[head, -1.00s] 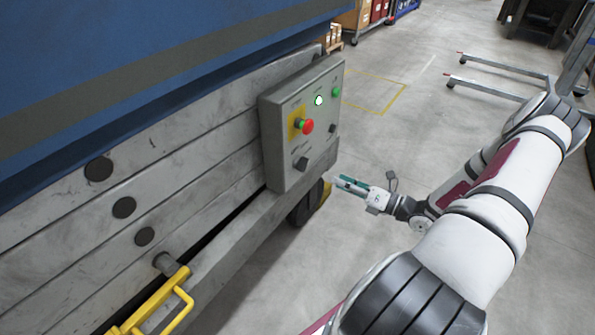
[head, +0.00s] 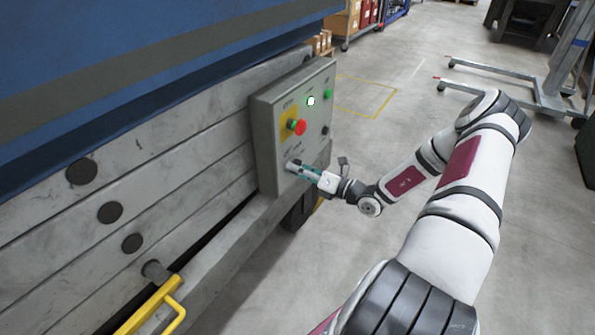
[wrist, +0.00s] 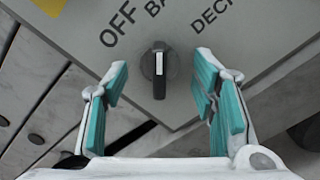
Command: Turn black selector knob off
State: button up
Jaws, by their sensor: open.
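The black selector knob (wrist: 158,66) sits on the grey control panel (wrist: 200,30), with its white pointer line running nearly straight up and down in the wrist view. The printed word OFF is up and to the left of it, and other lettering is above and to the right. My gripper (wrist: 160,92) is open, with one teal-padded finger on each side of the knob and gaps between the pads and the knob. In the head view my gripper (head: 291,166) is at the lower front of the panel (head: 264,150) and hides the knob.
A red push button (head: 298,127) on a yellow plate is above my gripper. A lit white-green lamp (head: 311,101), a green button (head: 328,94) and a small black knob (head: 325,131) share the panel. A yellow handle (head: 150,308) is at lower left.

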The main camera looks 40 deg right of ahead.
jog(key=shift+w+a, duration=0.1)
jog(key=shift+w, duration=0.2)
jog(key=c, duration=1.2)
jog(key=shift+o, duration=0.2)
jog(key=shift+n, duration=0.3)
jog(key=n+p, duration=0.2)
jog(key=n, duration=0.1)
jog(key=shift+n, duration=0.3)
jog(key=shift+n+p, duration=1.05)
jog(key=shift+n, duration=1.35)
jog(key=shift+f, duration=0.1)
